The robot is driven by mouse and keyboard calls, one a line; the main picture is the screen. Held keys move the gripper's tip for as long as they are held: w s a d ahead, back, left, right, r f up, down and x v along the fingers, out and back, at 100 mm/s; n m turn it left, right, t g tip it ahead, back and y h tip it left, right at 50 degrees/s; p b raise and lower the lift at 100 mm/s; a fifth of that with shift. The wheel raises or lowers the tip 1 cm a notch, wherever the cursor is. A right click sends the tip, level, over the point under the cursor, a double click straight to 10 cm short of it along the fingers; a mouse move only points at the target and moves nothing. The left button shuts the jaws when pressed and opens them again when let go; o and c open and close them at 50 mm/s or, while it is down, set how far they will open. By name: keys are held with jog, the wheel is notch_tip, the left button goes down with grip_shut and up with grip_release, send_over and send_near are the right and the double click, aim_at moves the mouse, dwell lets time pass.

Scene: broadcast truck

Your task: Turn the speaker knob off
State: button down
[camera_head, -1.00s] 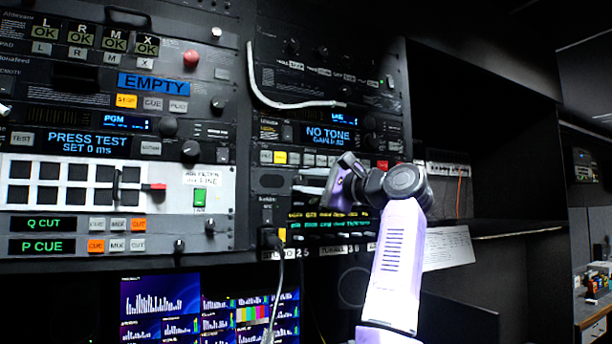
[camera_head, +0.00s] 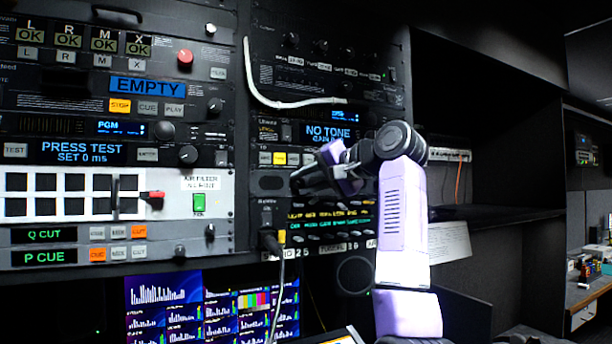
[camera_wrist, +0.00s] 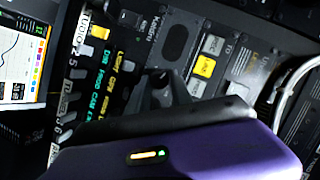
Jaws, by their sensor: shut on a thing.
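My gripper (camera_head: 294,183) reaches left to the rack panel, just right of a small dark speaker grille (camera_head: 269,183). In the wrist view its dark fingers (camera_wrist: 160,84) are closed together at the panel, between the grille (camera_wrist: 175,42) and the strip of coloured lettering. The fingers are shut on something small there. The speaker knob itself is hidden by the fingers, and its turn position cannot be seen.
A black cable (camera_head: 277,285) hangs from a plug left of my gripper. A white cable (camera_head: 262,92) loops above on the rack. Monitors (camera_head: 210,305) are below, and an open dark shelf space lies to the right.

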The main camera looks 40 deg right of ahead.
jog(key=n+g+h, duration=0.1)
jog(key=n, duration=0.1)
jog(key=n+g+h+p, duration=0.1)
jog(key=n, duration=0.1)
jog(key=shift+a+n+h, duration=0.2)
jog(key=shift+n+h, duration=0.1)
jog(key=shift+w+a+n+h, duration=0.15)
jog(key=shift+n+h, duration=0.65)
jog(key=shift+n, duration=0.4)
jog(key=shift+a+n+g+h, duration=0.1)
jog(key=shift+n+g+h, duration=0.4)
jog(key=shift+n+h, duration=0.45)
jog(key=shift+n, duration=0.35)
jog(key=c, duration=1.1)
grip_release()
jog(key=shift+c, duration=0.2)
jog(key=shift+r, duration=0.1)
jog(key=b+v, duration=0.2)
jog(key=v, duration=0.5)
jog(key=shift+s+b, duration=0.4)
